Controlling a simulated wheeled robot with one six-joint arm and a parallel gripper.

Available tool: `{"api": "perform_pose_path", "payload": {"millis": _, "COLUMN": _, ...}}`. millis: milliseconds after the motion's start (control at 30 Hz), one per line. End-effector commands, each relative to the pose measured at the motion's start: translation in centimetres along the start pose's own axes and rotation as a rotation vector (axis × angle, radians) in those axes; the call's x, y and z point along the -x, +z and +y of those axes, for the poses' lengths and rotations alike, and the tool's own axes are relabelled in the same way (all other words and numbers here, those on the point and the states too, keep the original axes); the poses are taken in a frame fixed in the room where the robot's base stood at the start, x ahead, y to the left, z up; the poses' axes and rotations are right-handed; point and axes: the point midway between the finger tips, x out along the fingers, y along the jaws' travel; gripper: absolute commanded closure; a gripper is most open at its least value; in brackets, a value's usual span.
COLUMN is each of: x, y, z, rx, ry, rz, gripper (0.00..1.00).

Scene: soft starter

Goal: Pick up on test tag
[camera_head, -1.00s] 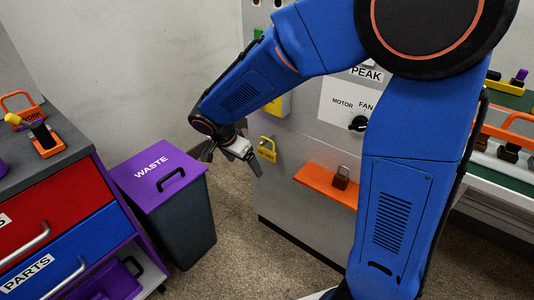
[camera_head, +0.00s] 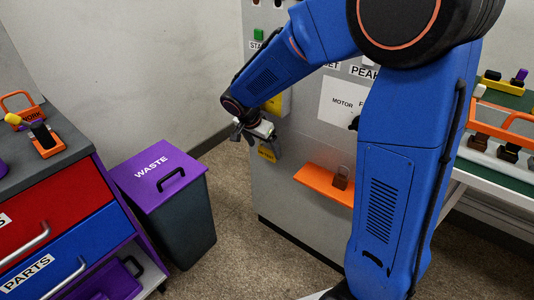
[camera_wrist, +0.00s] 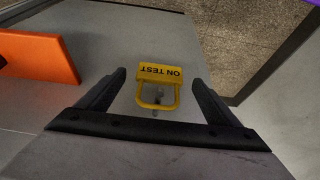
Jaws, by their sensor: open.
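The yellow on test tag (camera_wrist: 160,74) hangs on the grey cabinet front, its lettering upside down in the wrist view. Its yellow loop sits around a small peg on the panel. My gripper (camera_wrist: 160,90) is open, with one finger on each side of the tag and apart from it. In the head view the tag (camera_head: 266,153) shows just below my gripper (camera_head: 254,135), which hides its upper part.
An orange shelf (camera_head: 322,183) with a brown padlock (camera_head: 341,177) juts from the cabinet to the right of the tag. A purple-lidded waste bin (camera_head: 158,180) stands to the left. Floor shows between bin and cabinet.

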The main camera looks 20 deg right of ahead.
Motion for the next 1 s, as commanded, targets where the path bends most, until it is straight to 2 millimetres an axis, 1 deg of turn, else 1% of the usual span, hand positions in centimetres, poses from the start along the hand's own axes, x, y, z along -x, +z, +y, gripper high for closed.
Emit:
{"api": "perform_pose_path", "payload": {"millis": 67, "x": -0.4, "y": -1.0, "z": 0.0, "rx": -0.004, "ry": 0.000, "rz": 0.000, "gripper": 0.14}}
{"api": "perform_pose_path", "payload": {"millis": 200, "x": -1.4, "y": -0.9, "z": 0.1, "rx": 0.000, "ry": 0.001, "rz": 0.000, "gripper": 0.14}}
{"api": "perform_pose_path", "payload": {"millis": 467, "x": -1.5, "y": -0.9, "z": 0.0, "rx": 0.000, "ry": -0.001, "rz": 0.000, "gripper": 0.14}}
{"api": "perform_pose_path", "payload": {"millis": 567, "x": -1.5, "y": -0.9, "z": 0.0, "rx": 0.000, "ry": -0.001, "rz": 0.000, "gripper": 0.36}}
{"api": "perform_pose_path", "payload": {"millis": 600, "x": -1.5, "y": -0.9, "z": 0.0, "rx": 0.000, "ry": -0.001, "rz": 0.000, "gripper": 0.45}}
{"api": "perform_pose_path", "payload": {"millis": 667, "x": -1.5, "y": -0.9, "z": 0.0, "rx": 0.000, "ry": -0.001, "rz": 0.000, "gripper": 0.58}}
{"api": "perform_pose_path", "payload": {"millis": 1000, "x": -1.2, "y": -0.8, "z": 0.0, "rx": 0.000, "ry": -0.001, "rz": 0.000, "gripper": 0.58}}
